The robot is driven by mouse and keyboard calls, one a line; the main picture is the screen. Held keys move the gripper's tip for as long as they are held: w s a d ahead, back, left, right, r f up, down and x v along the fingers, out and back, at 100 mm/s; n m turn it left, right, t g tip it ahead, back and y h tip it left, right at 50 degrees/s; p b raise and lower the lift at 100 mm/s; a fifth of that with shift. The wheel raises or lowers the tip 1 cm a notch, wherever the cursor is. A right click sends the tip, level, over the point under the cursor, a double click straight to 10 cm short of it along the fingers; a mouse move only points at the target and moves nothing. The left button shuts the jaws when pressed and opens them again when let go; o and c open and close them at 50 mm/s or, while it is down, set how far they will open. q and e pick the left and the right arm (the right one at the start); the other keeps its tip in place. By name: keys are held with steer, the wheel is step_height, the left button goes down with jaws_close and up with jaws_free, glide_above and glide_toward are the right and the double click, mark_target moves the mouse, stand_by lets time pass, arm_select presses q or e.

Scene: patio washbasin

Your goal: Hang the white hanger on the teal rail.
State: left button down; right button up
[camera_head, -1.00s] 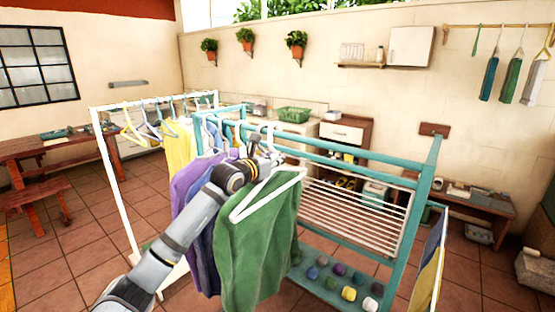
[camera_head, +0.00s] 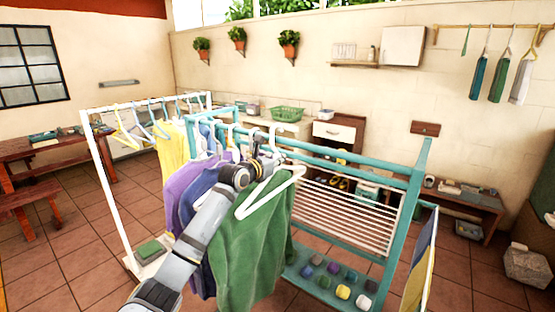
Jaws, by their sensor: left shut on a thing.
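The white hanger (camera_head: 268,194) is in front of a green garment (camera_head: 253,258), in the middle of the head view. It is tilted, its left end lower than its right. My left gripper (camera_head: 268,158) is shut on the white hanger near its top. The teal rail (camera_head: 345,168) runs from the left of the gripper to a post at the right. A white hook (camera_head: 273,132) shows at the rail just above the gripper. I cannot tell whether it belongs to the held hanger or whether it rests on the rail. My right gripper is not in view.
Purple and blue garments (camera_head: 187,180) hang close at the left of the gripper. A white rack (camera_head: 105,175) with coloured hangers stands behind them. A slatted panel (camera_head: 345,208) and a teal shelf (camera_head: 318,292) with several coloured lumps are below the rail at right.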

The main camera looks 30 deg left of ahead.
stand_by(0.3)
arm_select(q)
steer(key=shift+f+b, duration=1.05)
steer(key=shift+f, duration=0.25)
steer(key=c, duration=1.3)
jaws_free()
steer(key=shift+o, duration=0.2)
steer(key=shift+s, duration=0.1)
